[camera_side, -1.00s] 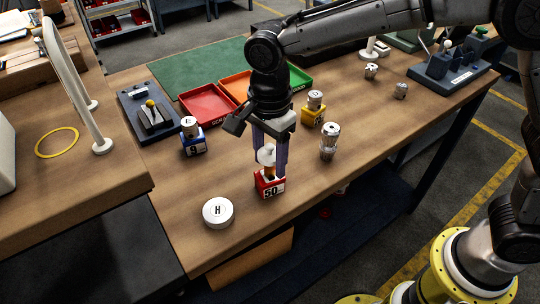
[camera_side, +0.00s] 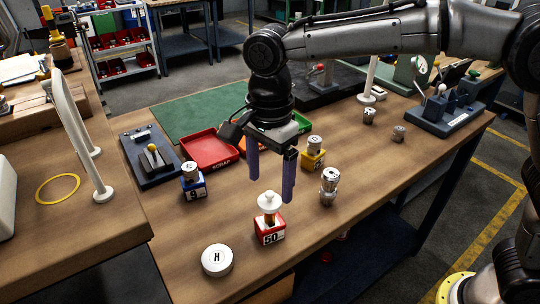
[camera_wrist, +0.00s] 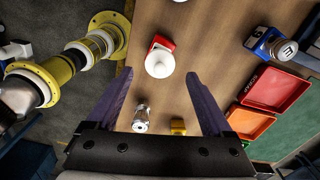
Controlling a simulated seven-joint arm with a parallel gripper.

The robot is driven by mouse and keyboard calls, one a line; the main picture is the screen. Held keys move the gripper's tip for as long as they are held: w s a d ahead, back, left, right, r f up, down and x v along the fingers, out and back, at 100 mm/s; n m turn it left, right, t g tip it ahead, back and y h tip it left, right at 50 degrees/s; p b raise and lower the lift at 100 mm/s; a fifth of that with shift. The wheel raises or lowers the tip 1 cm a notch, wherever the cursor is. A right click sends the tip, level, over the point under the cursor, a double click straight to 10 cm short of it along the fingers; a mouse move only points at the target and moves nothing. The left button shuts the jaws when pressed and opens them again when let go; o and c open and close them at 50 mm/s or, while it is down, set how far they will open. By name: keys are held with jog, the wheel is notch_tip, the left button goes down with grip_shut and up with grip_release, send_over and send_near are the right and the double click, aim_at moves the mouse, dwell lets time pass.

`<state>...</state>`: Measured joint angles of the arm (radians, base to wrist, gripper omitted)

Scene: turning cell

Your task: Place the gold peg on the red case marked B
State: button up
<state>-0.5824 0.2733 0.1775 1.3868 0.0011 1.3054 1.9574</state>
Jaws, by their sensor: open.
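The red case (camera_side: 270,237) stands on the bench with a "50" on its front; I cannot read a B on it. A peg with a white round top (camera_side: 268,199) and a gold-brown body stands upright on the case. In the wrist view the white top (camera_wrist: 159,65) hides most of the peg, and part of the red case (camera_wrist: 163,42) shows beside it. My gripper (camera_side: 271,189) is open and empty above the peg, its fingers apart and clear of it. In the wrist view, my gripper (camera_wrist: 158,78) has the peg's top between and beyond its fingertips.
A white disc marked H (camera_side: 217,260) lies left of the red case. A silver cylinder (camera_side: 329,187) stands to its right. A blue case (camera_side: 194,188) and a yellow case (camera_side: 313,159) carry pieces behind. A red scrap tray (camera_side: 210,150) lies further back.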

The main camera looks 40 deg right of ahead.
notch_tip(320, 180, up, 5)
jog(key=shift+r, duration=0.1)
jog(key=shift+d+r, duration=0.1)
jog(key=shift+d, duration=0.05)
jog(key=s+d+r+n+t, duration=0.1)
jog(key=s+d+n+t, duration=0.1)
jog(key=s+d+n, duration=0.6)
jog(key=s+d+n+t, duration=0.2)
jog(key=s+d, duration=0.3)
jog(key=d, duration=0.7)
jog(key=s+d+f+n+t, duration=0.1)
jog(key=s+d+f+n, duration=0.3)
jog(key=s, duration=0.3)
jog(key=shift+s+f+n+t, duration=0.3)
jog(key=shift+f+n, duration=0.45)
jog(key=shift+n, duration=0.15)
